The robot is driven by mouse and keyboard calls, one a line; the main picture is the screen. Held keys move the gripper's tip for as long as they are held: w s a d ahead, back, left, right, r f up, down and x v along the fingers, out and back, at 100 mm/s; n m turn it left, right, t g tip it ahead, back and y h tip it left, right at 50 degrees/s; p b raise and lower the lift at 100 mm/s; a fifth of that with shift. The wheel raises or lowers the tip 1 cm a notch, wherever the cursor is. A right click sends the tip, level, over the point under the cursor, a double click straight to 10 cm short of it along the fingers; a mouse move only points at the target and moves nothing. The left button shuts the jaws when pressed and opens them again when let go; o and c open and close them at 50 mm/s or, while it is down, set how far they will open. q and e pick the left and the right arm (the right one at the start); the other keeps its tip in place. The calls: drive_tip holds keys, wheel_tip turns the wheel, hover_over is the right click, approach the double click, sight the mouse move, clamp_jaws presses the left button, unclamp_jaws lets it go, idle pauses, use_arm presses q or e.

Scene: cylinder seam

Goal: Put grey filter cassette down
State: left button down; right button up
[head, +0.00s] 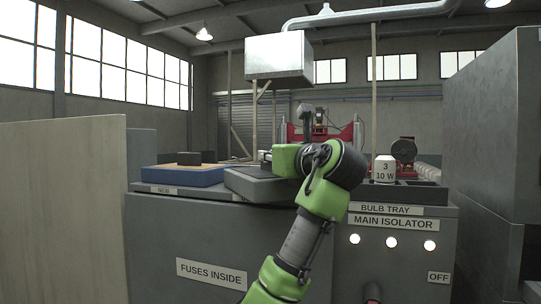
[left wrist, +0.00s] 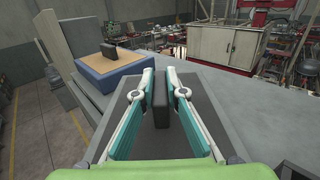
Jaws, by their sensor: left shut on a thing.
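My left gripper (left wrist: 160,75) is shut on a dark grey block, the grey filter cassette (left wrist: 160,104), which stands upright between its two fingers in the left wrist view. The cassette is over a dark grey, flat-topped tray (left wrist: 122,128), and I cannot tell whether it touches it. In the head view the same grey tray (head: 252,187) sits at the counter's front edge, left of my green arm. My own wrist hides most of the fingers and cassette there. My right gripper is in neither view.
A blue box with a tan top (head: 187,174) stands to the left, with another dark block (head: 190,158) on it. A white bulb-like object (head: 385,169) stands right of my arm by the bulb tray label (head: 390,209). A grey cabinet (head: 490,130) closes the right side.

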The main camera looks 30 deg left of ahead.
use_arm(q)
drive_tip(key=c, duration=2)
unclamp_jaws()
drive_tip(key=shift+f, duration=0.1)
drive_tip(key=shift+c, duration=0.2)
drive_tip(key=shift+d, duration=0.1)
drive_tip(key=b+v, duration=0.7)
drive_tip(key=v, duration=0.5)
